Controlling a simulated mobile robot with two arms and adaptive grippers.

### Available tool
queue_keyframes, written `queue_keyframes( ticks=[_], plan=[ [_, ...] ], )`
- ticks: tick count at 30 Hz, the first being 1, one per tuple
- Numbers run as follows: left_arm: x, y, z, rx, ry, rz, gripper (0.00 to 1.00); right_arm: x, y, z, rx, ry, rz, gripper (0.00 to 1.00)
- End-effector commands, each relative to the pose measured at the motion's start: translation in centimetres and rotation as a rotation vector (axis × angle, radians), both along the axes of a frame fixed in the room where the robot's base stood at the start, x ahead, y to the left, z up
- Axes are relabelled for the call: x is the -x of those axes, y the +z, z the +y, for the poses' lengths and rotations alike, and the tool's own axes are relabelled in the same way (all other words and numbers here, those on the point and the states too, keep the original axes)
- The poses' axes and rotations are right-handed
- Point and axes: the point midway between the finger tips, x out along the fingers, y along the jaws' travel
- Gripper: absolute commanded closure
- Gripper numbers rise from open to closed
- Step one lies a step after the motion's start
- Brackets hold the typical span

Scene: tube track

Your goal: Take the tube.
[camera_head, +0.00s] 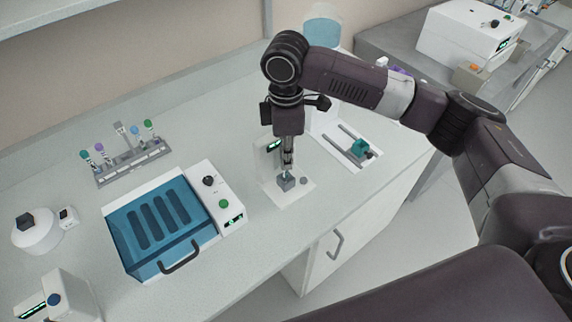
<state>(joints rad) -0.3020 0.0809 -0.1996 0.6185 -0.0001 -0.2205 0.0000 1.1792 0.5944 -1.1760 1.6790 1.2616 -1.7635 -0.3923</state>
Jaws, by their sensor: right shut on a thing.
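My right gripper (287,165) points straight down over a small white stand (270,160) in the middle of the bench. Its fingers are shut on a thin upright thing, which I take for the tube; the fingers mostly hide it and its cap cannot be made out. A small grey block (286,183) is directly below the fingertips, on the stand's base. Whether the held thing still touches this block is too small to tell. A grey rack (130,164) at the back left holds several tubes with coloured caps. My left gripper is out of view.
A blue-lidded box with a control panel (222,190) stands left of the gripper. A white plate with rails and a teal block (360,148) lies to the right. A round white device (38,232) is at far left.

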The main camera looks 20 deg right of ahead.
Motion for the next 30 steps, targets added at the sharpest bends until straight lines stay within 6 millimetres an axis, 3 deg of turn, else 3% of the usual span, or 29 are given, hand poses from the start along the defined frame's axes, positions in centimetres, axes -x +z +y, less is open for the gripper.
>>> queue_keyframes(
  ticks=[12, 15, 22, 30],
  plan=[
    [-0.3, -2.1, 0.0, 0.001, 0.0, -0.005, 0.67, -0.1, 10.7, 0.2, -0.003, 0.001, -0.006, 1.0],
    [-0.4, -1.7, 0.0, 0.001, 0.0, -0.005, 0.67, -0.1, 12.9, 0.0, 0.001, -0.001, -0.005, 1.0],
    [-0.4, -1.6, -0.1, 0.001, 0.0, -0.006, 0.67, -0.1, 15.7, 0.0, 0.0, -0.001, -0.002, 1.0],
    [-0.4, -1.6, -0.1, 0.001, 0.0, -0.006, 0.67, 0.0, 16.5, 0.0, 0.0, -0.001, 0.001, 1.0]
  ],
)
